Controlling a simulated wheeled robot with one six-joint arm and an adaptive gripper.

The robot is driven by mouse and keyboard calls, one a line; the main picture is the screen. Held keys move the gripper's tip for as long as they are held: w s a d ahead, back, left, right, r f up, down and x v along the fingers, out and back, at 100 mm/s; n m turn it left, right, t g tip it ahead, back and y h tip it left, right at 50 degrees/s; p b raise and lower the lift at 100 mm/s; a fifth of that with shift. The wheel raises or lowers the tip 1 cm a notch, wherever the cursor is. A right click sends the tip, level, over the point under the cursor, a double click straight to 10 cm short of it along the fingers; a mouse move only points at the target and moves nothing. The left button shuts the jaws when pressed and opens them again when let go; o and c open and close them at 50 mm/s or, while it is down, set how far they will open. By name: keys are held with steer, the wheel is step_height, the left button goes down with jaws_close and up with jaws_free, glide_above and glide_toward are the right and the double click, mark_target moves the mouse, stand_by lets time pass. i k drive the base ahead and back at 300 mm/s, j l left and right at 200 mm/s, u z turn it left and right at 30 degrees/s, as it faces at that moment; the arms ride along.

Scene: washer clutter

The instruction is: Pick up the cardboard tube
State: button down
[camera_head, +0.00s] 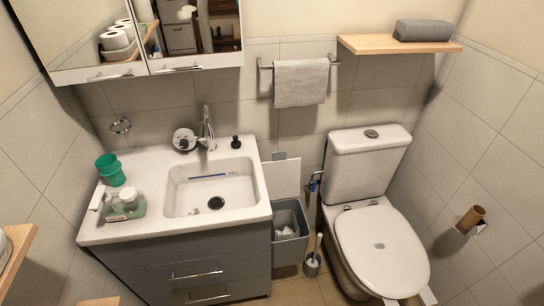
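The cardboard tube (471,220) is a brown, empty-looking roll core. It sits tilted on a holder (482,229) on the tiled right wall, to the right of the toilet. Its upper end points up and to the right.
The closed toilet (381,250) stands left of the tube. A grey bin (290,236) and a toilet brush (312,262) stand between toilet and sink cabinet (180,277). A wooden shelf (379,45) overhangs the toilet. Another wooden shelf (16,250) juts in at left.

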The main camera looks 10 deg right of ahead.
mark_target(474, 215)
steer(key=z, duration=1.3)
